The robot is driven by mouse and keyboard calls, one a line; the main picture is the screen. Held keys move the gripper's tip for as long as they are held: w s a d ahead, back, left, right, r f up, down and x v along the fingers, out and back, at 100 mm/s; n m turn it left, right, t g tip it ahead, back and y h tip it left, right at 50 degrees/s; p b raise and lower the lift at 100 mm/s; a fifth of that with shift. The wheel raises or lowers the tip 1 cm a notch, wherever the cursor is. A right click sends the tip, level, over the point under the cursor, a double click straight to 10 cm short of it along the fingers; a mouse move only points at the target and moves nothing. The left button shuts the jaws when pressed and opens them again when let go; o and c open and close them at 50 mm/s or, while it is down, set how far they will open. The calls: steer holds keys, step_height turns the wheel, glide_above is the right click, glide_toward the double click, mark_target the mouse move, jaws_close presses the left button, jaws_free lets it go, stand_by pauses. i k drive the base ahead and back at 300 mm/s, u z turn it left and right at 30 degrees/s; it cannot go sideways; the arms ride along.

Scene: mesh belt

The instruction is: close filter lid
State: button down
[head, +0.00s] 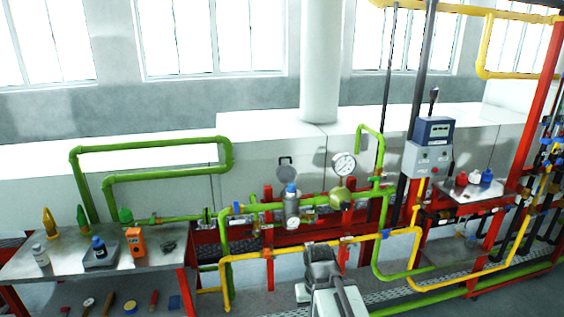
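The filter (291,215) is a grey upright cylinder set in the green pipe line near the middle of the head view. Something blue shows at its top. A dark grey round lid (287,163) stands raised above and behind the filter, so the filter appears open. My gripper (321,258) is dark grey and sits at the bottom centre, in front of and below the filter, apart from it. Its fingers are not clear enough to tell open from shut.
A round gauge (344,164) and a yellow-green body (341,197) are just right of the filter. Yellow pipes (335,239) cross between my arm and the filter. A metal table (70,265) with bottles stands left; a grey meter box (430,158) stands right.

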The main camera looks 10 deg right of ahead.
mark_target(286, 174)
steer(key=u, duration=0.25)
steer(key=i, duration=1.05)
steer(key=u, duration=0.8)
steer(key=i, duration=0.75)
steer(key=u, duration=0.25)
steer(key=k, duration=0.85)
steer(key=u, duration=0.2)
steer(key=i, duration=0.9)
steer(key=z, duration=0.1)
